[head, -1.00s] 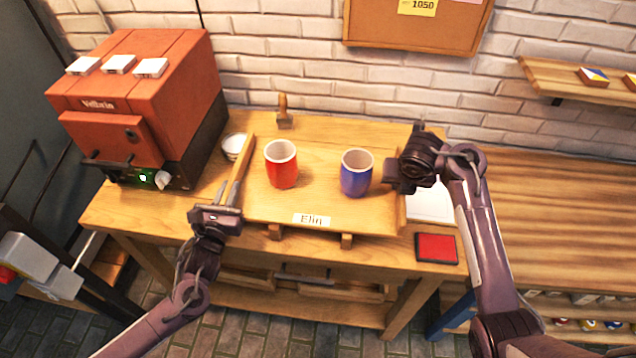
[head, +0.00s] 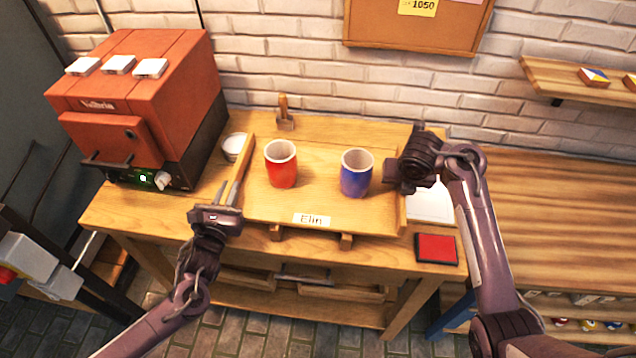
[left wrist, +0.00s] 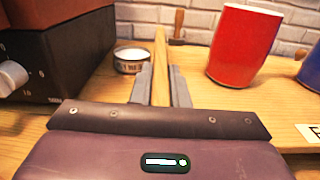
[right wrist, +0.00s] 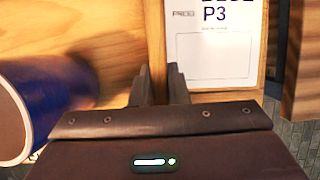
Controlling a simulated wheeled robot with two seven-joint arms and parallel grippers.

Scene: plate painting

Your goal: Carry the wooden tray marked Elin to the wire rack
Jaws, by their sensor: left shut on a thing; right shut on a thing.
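The wooden tray marked Elin (head: 315,208) is at the bench's middle, with its name label on the front edge. A red cup (head: 281,168) and a blue cup (head: 356,175) stand upright on it. My left gripper (head: 228,196) is shut on the tray's left side wall, which runs between its fingers in the left wrist view (left wrist: 162,88). My right gripper (head: 398,180) is shut at the tray's right side wall. In the right wrist view its fingers (right wrist: 160,88) close beside the blue cup (right wrist: 50,105). No wire rack is recognisable.
A wooden-handled tool (head: 285,112) is behind the tray. A white sheet (head: 430,203) and a red pad (head: 436,249) lie right of it.

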